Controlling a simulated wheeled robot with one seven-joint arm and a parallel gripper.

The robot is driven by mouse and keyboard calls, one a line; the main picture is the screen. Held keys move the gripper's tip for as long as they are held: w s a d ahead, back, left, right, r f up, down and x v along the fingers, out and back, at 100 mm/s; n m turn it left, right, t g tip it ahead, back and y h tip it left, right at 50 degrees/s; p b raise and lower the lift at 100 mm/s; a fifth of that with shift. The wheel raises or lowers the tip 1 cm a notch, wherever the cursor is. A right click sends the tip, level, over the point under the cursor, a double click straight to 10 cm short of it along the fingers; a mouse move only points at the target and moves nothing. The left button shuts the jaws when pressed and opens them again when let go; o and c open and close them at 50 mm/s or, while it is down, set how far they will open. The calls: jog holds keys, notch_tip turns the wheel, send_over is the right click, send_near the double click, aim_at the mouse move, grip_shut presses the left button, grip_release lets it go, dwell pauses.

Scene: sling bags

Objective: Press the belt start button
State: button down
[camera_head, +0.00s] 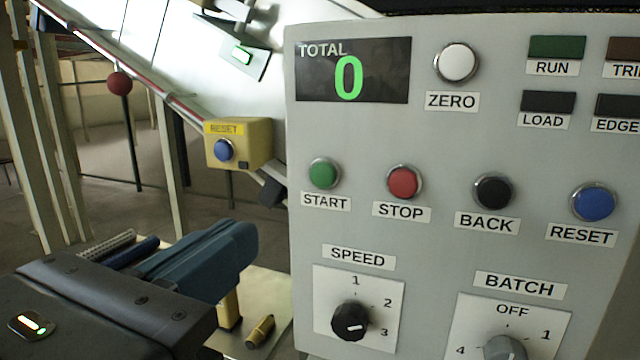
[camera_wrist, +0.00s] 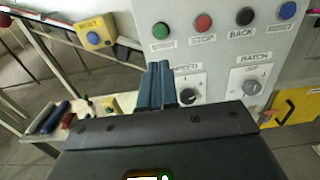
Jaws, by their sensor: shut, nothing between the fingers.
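The green START button (camera_head: 323,174) is on the grey control panel (camera_head: 440,130), above its white START label. It also shows in the wrist view (camera_wrist: 160,30) at the panel's upper left. My gripper (camera_head: 248,236) is shut, its blue fingers together and empty. In the head view it is left of and lower than the START button, apart from it. In the wrist view the fingertips (camera_wrist: 160,68) lie below the START label. The display (camera_head: 352,70) reads TOTAL 0.
The red STOP button (camera_head: 404,181), black BACK button (camera_head: 493,190) and blue RESET button (camera_head: 593,201) are in line right of START. The SPEED knob (camera_head: 350,320) is below. A yellow RESET box (camera_head: 250,145) stands left of the panel. A yellow item (camera_wrist: 295,108) is at lower right.

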aim_at(321, 177)
jog(key=p+x, duration=0.4)
jog(key=x, duration=0.9)
jog(key=shift+w+d, duration=0.2)
jog(key=shift+w, duration=0.3)
